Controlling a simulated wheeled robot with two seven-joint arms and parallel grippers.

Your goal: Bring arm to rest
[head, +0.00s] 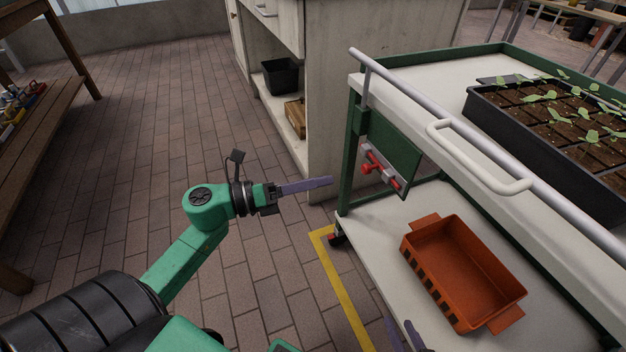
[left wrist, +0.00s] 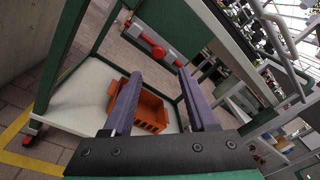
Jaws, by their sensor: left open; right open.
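My left gripper (head: 328,182) reaches out over the floor, left of the green and white cart (head: 470,158), with its purple fingers seen edge-on. In the left wrist view its fingers (left wrist: 159,76) stand apart with nothing held between them. The tips of my right gripper (head: 403,328) show at the bottom edge of the head view, apart and empty, close to the orange basket's lower left side. The rest of my right arm is out of view. The orange basket (head: 465,272) sits empty on the cart's lower shelf and also shows in the left wrist view (left wrist: 150,112).
A black seedling tray (head: 540,150) stands on the cart's top. A silver handle bar (head: 480,140) runs along the cart's near edge. A white cabinet (head: 345,90) stands behind the cart. A wooden bench (head: 40,130) is at far left. Open brick floor lies between.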

